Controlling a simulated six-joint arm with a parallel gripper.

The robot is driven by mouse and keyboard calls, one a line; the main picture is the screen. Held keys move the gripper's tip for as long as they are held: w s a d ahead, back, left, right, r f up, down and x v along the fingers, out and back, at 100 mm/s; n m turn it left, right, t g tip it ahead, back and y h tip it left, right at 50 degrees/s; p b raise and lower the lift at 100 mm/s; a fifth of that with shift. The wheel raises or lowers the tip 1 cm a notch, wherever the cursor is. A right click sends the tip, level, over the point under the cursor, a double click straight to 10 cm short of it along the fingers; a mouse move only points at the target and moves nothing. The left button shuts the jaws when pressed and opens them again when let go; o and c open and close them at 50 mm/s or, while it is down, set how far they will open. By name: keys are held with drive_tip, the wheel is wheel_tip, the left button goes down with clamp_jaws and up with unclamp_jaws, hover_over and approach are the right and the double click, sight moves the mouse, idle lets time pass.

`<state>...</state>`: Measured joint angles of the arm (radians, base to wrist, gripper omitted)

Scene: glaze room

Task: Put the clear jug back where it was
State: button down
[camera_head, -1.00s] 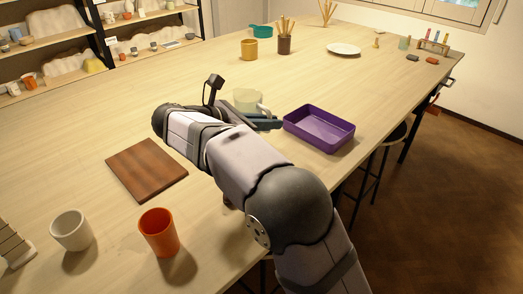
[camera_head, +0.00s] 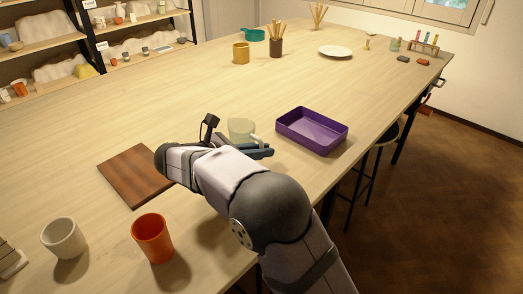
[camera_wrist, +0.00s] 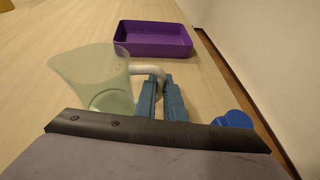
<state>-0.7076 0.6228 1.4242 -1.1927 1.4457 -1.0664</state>
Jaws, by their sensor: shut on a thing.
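The clear jug (camera_head: 240,130) is a pale, see-through vessel with a whitish handle, and it stands out past the end of my arm in the head view. In the wrist view the clear jug (camera_wrist: 97,78) is upright at the left of the fingers. My gripper (camera_wrist: 161,98) has blue fingers shut on the jug's handle (camera_wrist: 148,71). In the head view my gripper (camera_head: 252,147) is partly hidden by my own arm. I cannot tell whether the jug's base touches the table.
A purple tray (camera_head: 283,126) lies just right of the jug. A brown board (camera_head: 133,176), an orange cup (camera_head: 152,238) and a white cup (camera_head: 63,238) are on the near left. A mustard mug (camera_head: 241,53) and a brush pot (camera_head: 276,47) stand farther back. The table's middle left is clear.

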drive_tip(key=shift+f, duration=0.1)
drive_tip(key=c, duration=1.8)
unclamp_jaws()
drive_tip(key=shift+c, duration=0.2)
drive_tip(key=v, duration=1.2)
